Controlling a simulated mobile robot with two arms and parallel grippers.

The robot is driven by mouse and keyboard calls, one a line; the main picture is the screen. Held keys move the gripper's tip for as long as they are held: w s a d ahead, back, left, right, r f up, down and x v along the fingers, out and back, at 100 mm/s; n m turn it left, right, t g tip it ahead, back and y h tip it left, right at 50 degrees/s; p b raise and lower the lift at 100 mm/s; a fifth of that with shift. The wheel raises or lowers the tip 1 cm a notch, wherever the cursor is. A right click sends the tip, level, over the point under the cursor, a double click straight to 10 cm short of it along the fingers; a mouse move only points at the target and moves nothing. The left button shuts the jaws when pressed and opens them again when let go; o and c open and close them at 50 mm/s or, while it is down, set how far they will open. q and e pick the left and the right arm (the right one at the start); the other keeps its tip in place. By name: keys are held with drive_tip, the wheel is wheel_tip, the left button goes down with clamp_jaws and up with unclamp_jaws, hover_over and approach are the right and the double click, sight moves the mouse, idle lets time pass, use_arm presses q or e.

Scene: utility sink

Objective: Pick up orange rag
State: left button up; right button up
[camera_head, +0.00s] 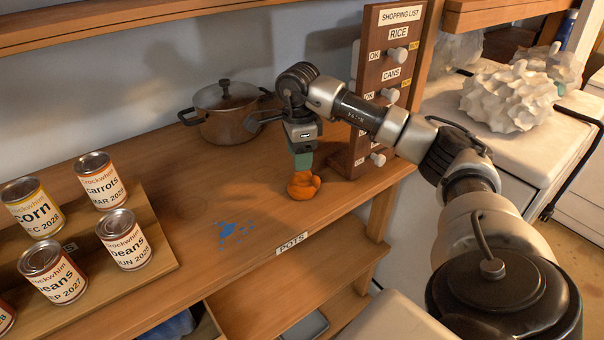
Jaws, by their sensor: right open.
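The orange rag (304,186) lies crumpled on the wooden shelf top, near its front edge and left of the shopping list board. My right gripper (302,165) points down directly over the rag. Its teal fingertips are at the top of the rag, and I cannot tell whether they touch it. The gripper is open, though the gap between the fingers is hard to see from this side. My left gripper is not in view.
A lidded pot (226,118) stands behind, to the left of my gripper. The shopping list board (372,120) stands close on the right. Several cans, including a corn can (36,212), stand at the left. Blue marks (234,230) are on the bare wood between.

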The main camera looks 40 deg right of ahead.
wheel_tip(320, 180, down, 4)
drive_tip(key=shift+s+f+p, duration=0.15)
drive_tip(key=shift+f+p, duration=0.1)
drive_tip(key=shift+p, duration=0.35)
drive_tip(key=shift+f, duration=0.35)
drive_tip(key=shift+c, duration=0.3)
drive_tip(key=c, duration=0.9)
drive_tip(key=shift+c, duration=0.2)
drive_tip(key=shift+r, duration=0.5)
wheel_tip(320, 180, up, 3)
drive_tip(key=shift+f+b, duration=0.15)
drive_tip(key=shift+b, duration=0.35)
drive_tip(key=s+a+r+b, duration=0.1)
drive_tip(key=s+a+r, duration=0.1)
drive_tip(key=s, duration=0.3)
drive_tip(key=s+a+r+b, duration=0.1)
drive_tip(key=s+a+r, duration=0.1)
drive_tip(key=s+r, duration=0.3)
drive_tip(key=shift+s+a+r, duration=0.2)
drive_tip(key=shift+s+a, duration=0.1)
